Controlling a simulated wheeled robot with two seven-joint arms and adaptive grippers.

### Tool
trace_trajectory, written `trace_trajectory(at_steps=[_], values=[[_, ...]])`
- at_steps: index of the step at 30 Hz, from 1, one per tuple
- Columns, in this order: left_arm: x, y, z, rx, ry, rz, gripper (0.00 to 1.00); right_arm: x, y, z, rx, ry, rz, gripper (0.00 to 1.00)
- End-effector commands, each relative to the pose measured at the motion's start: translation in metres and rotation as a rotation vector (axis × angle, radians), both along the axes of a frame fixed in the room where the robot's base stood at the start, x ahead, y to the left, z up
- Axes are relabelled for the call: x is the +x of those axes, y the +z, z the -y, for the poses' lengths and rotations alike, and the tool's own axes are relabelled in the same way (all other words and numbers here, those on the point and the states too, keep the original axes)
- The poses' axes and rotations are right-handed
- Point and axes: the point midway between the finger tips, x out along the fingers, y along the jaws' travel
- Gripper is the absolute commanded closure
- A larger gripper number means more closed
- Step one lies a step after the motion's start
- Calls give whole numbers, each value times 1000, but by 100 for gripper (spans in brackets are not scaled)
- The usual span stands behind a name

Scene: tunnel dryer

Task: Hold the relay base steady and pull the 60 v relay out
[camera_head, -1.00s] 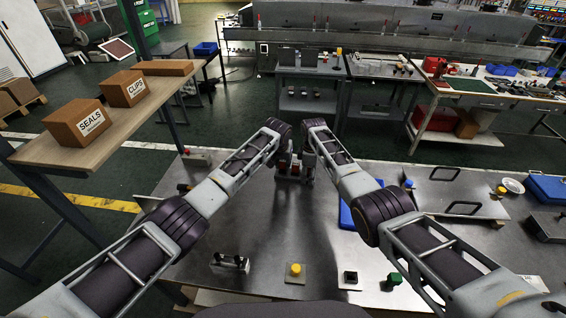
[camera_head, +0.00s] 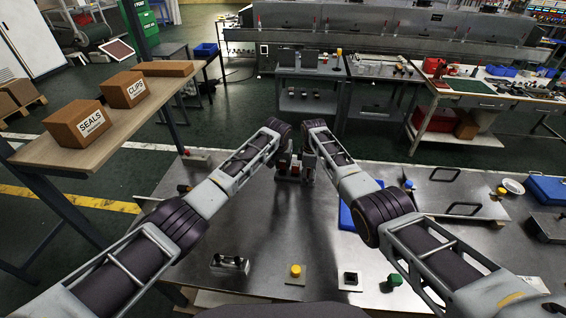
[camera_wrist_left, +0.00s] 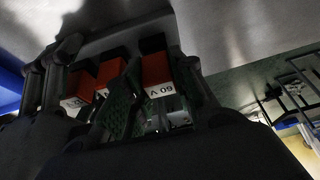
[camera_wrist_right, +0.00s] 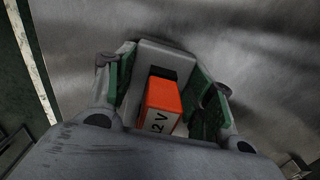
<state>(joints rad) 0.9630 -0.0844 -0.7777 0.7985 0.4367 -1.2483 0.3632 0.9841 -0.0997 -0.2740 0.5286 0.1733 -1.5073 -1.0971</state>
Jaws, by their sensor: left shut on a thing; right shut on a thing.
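The grey relay base (camera_head: 281,174) stands on the metal bench in the head view, with small red relays in it. In the left wrist view the red 60 V relay (camera_wrist_left: 158,75) shows its label between the green finger pads of my left gripper (camera_wrist_left: 163,104), which is shut on it. Two more red relays (camera_wrist_left: 109,75) sit beside it. In the right wrist view my right gripper (camera_wrist_right: 164,95) is shut on the relay base (camera_wrist_right: 160,57), a pad on either side. An orange-red 12 V relay (camera_wrist_right: 163,98) stands between them. I cannot tell how deep the 60 V relay sits.
Near the front of the bench are a yellow button (camera_head: 296,270), a green knob (camera_head: 394,280) and a switch block (camera_head: 230,264). A blue tray (camera_head: 346,217) lies partly behind my right arm. The bench middle between my arms is clear.

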Motion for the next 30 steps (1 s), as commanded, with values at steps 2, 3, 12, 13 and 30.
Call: trace_trajectory(at_steps=[2, 3, 12, 13, 30], values=[[0, 2, 0, 0, 0, 1, 100, 0, 0, 0, 1, 0, 0, 76], [0, 2, 0, 0, 0, 1, 100, 0, 0, 0, 1, 0, 0, 76], [0, 10, 0, -1, 0, 1, 100, 0, 0, 0, 1, 0, 0, 76], [0, 10, 0, -1, 0, 1, 100, 0, 0, 0, 1, 0, 0, 76], [0, 16, 0, 0, 0, 1, 100, 0, 0, 0, 1, 0, 1, 76]])
